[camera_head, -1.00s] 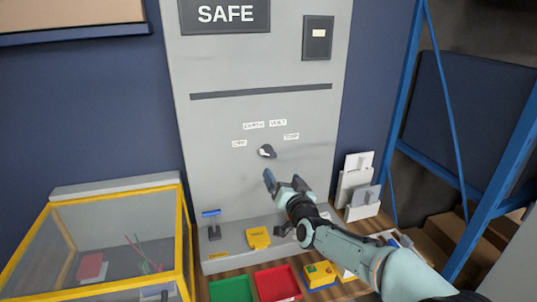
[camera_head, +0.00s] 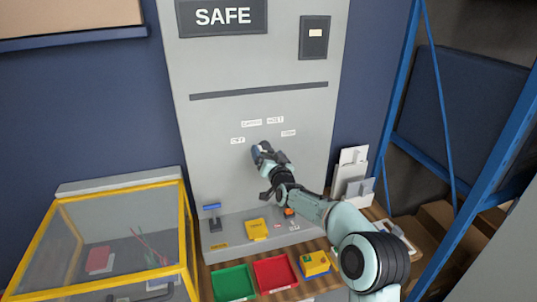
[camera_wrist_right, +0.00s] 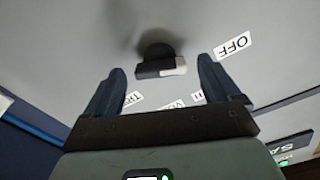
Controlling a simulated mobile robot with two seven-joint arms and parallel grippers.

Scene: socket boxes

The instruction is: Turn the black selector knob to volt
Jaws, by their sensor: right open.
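The black selector knob (camera_wrist_right: 155,58) is on the grey panel, in the right wrist view. It has a round black body and a bar whose white end points right, the side of the OFF label (camera_wrist_right: 234,46). My right gripper (camera_head: 262,150) is open in front of the panel. In the wrist view its two fingers stand on either side of the knob, with visible space to each. In the head view the gripper hides the knob. The VOLT label (camera_head: 275,120) is on the panel above the gripper. My left gripper is not in view.
More labels surround the dial. A blue-topped lever (camera_head: 211,208) and a yellow block (camera_head: 257,228) are on the lower ledge. Green (camera_head: 232,284) and red (camera_head: 275,273) trays sit in front. A yellow-framed case (camera_head: 120,240) stands left, a blue rack (camera_head: 400,100) right.

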